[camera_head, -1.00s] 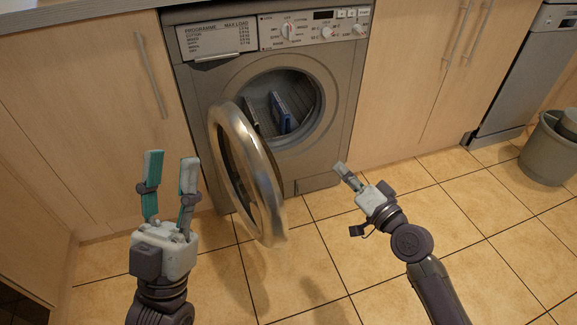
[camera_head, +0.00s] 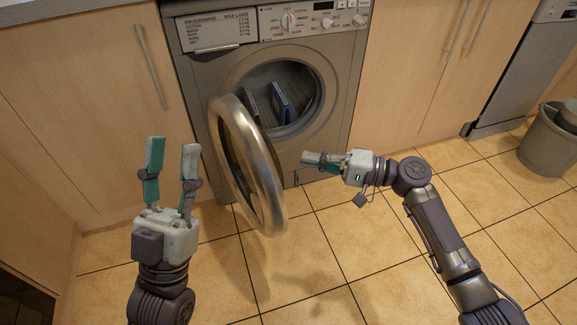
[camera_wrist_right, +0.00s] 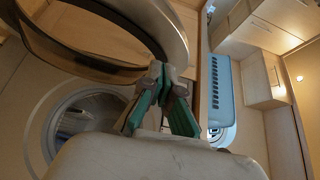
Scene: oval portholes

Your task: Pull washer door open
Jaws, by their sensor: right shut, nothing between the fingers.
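The washer (camera_head: 215,95) stands between wooden cabinets. Its round door (camera_head: 262,200) is swung open toward the left and stands out from the machine, leaving the drum opening (camera_head: 312,112) uncovered. In the right wrist view the door ring (camera_wrist_right: 85,65) arches over the upper left, with the drum opening (camera_wrist_right: 60,115) behind it. My right gripper (camera_head: 308,158) is shut and empty, to the right of the door and in front of the washer's lower front. I cannot tell whether its fingertips (camera_wrist_right: 156,70) touch the door ring. My left gripper (camera_head: 171,146) is open and empty, left of the door, fingers pointing up.
Blue and dark objects (camera_head: 279,105) sit inside the drum. Cabinets flank the washer on the left (camera_head: 80,110) and right (camera_head: 410,70). A grey bin (camera_head: 547,145) stands at the far right. The tiled floor (camera_head: 400,285) in front is clear.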

